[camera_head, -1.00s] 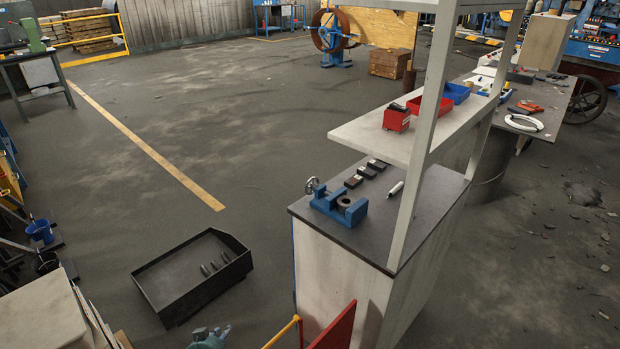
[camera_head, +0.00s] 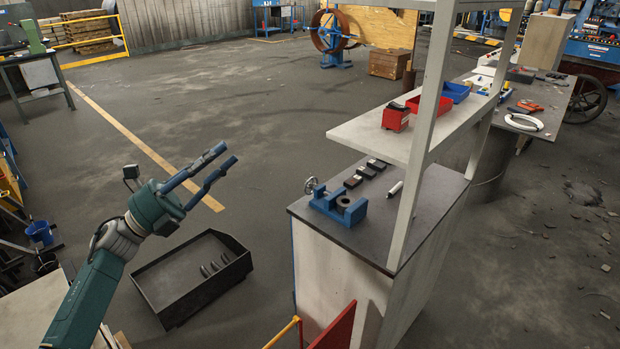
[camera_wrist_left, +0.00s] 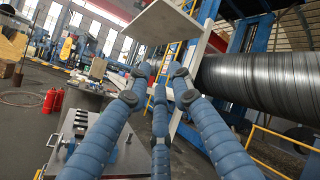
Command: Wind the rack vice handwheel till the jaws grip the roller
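The blue rack vice (camera_head: 352,213) sits on the dark top of a cabinet. Its small grey handwheel (camera_head: 311,185) is on the vice's left end. A dark round piece with a hole, apparently the roller (camera_head: 343,201), stands between the jaws; I cannot tell whether they touch it. My left gripper (camera_head: 231,153) is raised left of the vice, well apart from the handwheel, with its blue fingers spread and empty. The fingers also show in the left wrist view (camera_wrist_left: 158,96), apart with nothing between them. My right gripper is not in view.
Several dark blocks (camera_head: 353,181) and a white cylinder (camera_head: 395,189) lie on the cabinet top (camera_head: 425,205). A shelf (camera_head: 370,137) on white posts overhangs its back, holding red and blue bins. A black tray (camera_head: 165,308) stands on the floor below my left arm.

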